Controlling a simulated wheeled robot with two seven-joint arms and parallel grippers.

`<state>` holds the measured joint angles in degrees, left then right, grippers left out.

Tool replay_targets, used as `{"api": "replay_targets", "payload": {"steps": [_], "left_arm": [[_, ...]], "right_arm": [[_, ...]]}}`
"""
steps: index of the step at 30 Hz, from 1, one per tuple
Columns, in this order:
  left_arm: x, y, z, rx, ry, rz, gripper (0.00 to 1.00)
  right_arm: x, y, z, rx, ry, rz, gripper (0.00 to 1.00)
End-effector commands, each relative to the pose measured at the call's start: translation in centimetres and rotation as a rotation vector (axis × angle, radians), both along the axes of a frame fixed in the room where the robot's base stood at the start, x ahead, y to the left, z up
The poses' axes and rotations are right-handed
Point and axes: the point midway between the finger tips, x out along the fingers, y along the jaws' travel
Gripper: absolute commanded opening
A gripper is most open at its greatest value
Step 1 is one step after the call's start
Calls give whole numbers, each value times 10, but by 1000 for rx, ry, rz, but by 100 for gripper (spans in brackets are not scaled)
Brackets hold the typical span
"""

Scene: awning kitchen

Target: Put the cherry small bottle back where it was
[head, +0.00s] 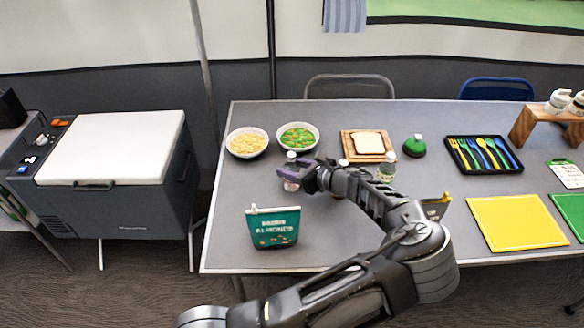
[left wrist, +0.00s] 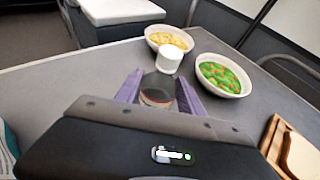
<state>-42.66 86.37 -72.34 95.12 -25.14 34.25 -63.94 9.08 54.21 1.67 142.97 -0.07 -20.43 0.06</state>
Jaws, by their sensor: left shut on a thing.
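The cherry small bottle (head: 291,184) has a white cap and a clear body with a pinkish-red part. It is upright, or nearly so, at the left part of the grey table. My left gripper (head: 291,173) is shut on it, with purple fingers on either side of the body. My right gripper is not in view.
A pasta bowl (head: 247,143) and a vegetable bowl (head: 298,137) stand behind the bottle. A teal almonds bag (head: 274,227) stands in front. Another small bottle (head: 387,168) and a bread board (head: 367,146) are to the right. The table's left edge strip is clear.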

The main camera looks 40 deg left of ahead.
Motion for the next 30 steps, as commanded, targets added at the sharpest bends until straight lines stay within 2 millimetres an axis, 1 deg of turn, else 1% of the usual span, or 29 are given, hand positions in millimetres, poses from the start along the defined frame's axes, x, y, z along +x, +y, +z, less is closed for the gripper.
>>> {"api": "replay_targets", "payload": {"steps": [7, 8, 15, 22, 25, 30], "left_arm": [[0, 0, -3, 0, 0, 0, 6], [0, 0, -2, 0, 0, 0, 48], [0, 0, -1, 0, 0, 0, 67], [0, 0, -1, 0, 0, 0, 67], [0, 0, 2, 0, -1, 0, 67], [-1, -17, 7, -2, -3, -2, 67]], "right_arm": [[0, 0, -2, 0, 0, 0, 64], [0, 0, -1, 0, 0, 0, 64], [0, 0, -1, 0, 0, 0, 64], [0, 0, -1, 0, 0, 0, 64], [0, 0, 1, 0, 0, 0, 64], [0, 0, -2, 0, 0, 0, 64]]}}
